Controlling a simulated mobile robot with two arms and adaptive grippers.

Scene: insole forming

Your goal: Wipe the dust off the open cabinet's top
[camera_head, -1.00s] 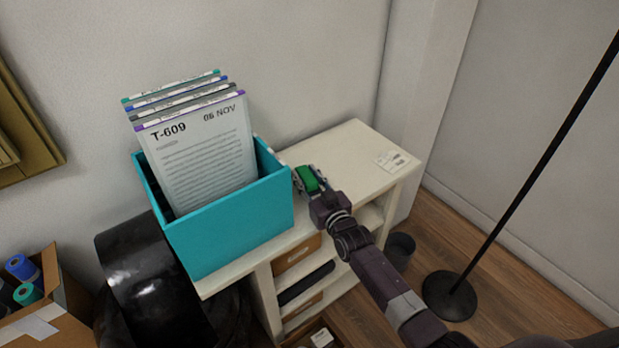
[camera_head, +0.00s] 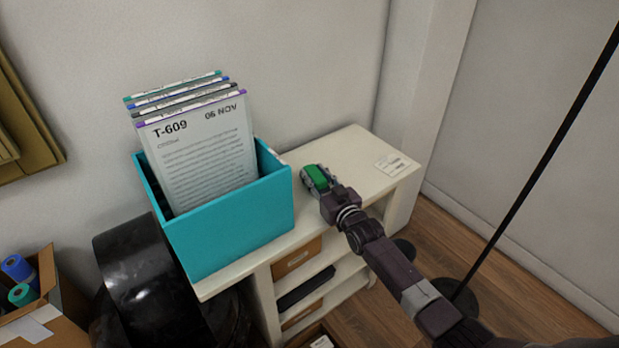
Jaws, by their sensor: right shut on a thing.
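The open cabinet (camera_head: 345,147) is a low cream unit with open shelves, standing against the wall. No dust can be made out at this size. My right gripper (camera_head: 315,178) is shut on a green block-like thing (camera_head: 317,176), which is at the cabinet top just right of the teal box. Whether the green thing touches the surface cannot be told. My left gripper is not in view.
A teal box (camera_head: 230,222) with several filed documents (camera_head: 200,150) covers the cabinet top's left part. A paper label (camera_head: 397,163) lies at the right end. A black lamp pole (camera_head: 545,165) stands right. A cardboard box (camera_head: 40,305) with rolls sits lower left.

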